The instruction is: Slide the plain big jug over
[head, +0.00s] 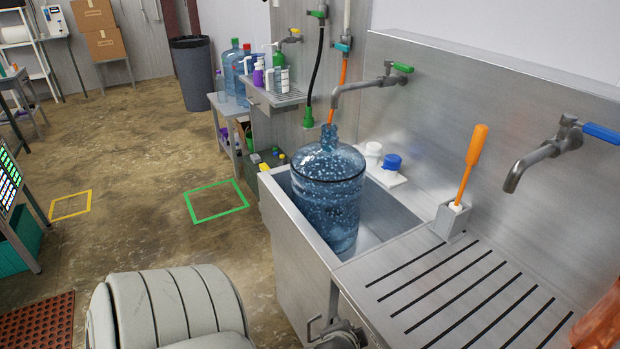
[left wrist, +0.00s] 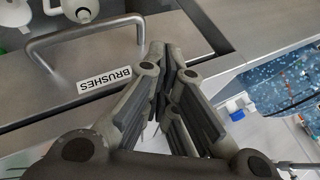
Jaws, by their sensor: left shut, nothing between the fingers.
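A big blue translucent jug (head: 330,190) stands upright in the sink basin (head: 378,232), its uncapped neck below a green-handled tap (head: 372,83). Its wall looks speckled with drops or bubbles, and I see no label on it. Part of the jug also shows at the right of the left wrist view (left wrist: 285,85). My left gripper (left wrist: 163,50) is shut and empty, near the drawer front with a bar handle and a BRUSHES label (left wrist: 104,79). It is apart from the jug. My right gripper is not in view.
Slotted drainboard (head: 455,295) lies right of the basin. An orange-handled brush (head: 470,160) stands in a holder. White and blue caps (head: 392,162) sit behind the jug. More capped jugs (head: 231,68) stand at the back. Green (head: 215,202) and yellow (head: 70,205) floor outlines are empty.

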